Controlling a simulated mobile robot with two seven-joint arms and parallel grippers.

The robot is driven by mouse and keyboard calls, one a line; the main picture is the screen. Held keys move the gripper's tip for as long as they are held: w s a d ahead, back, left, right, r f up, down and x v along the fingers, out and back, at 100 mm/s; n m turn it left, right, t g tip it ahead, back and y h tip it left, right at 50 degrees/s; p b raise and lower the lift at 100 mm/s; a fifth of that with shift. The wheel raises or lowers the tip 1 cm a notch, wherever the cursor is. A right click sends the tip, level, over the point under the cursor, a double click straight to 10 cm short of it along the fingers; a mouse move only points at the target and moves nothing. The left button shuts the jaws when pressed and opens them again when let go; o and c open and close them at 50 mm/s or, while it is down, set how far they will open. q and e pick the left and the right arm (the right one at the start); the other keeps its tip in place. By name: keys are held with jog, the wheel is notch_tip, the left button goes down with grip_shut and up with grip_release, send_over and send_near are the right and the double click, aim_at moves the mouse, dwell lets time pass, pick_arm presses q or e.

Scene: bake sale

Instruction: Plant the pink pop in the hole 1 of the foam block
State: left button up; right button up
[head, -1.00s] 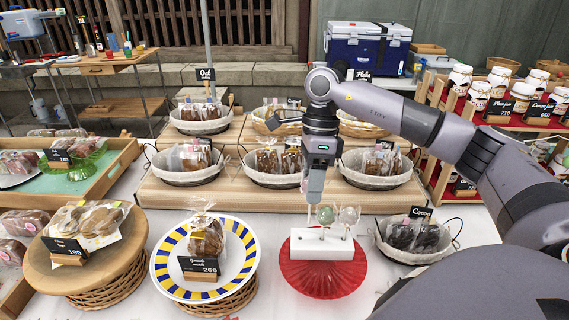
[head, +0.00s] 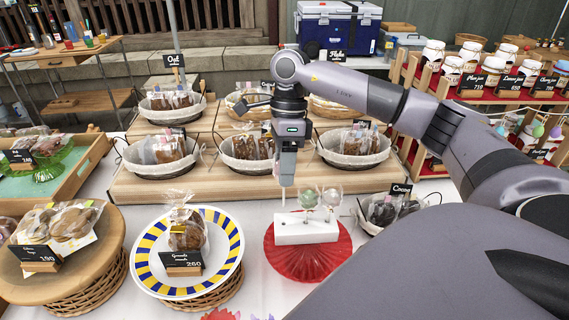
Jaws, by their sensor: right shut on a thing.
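My right gripper (head: 287,182) points down above the left end of the white foam block (head: 296,231). It is shut on the pink pop, whose thin pale stick (head: 284,197) shows below the fingers; its head is mostly hidden by the gripper. The stick's lower end is close to the block's left part; I cannot tell whether it touches or enters a hole. A greenish pop (head: 308,198) and a whitish pop (head: 332,197) stand upright in the block, right of the gripper. My left gripper is not in view.
The block rests on a red scalloped plate (head: 308,268). A striped plate (head: 222,275) with a bagged treat is to its left. Lined baskets (head: 245,163) stand behind the gripper, and a cocoa basket (head: 365,222) is close on the right. My right arm covers the lower right.

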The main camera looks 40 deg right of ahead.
aim_at(284, 197)
jog(key=shift+f+b, duration=1.4)
jog(key=shift+f, duration=0.9)
jog(key=shift+f+b, duration=1.3)
jog(key=shift+f, duration=0.8)
jog(key=o, duration=0.7)
jog(key=shift+r, duration=0.15)
jog(key=v, duration=0.7)
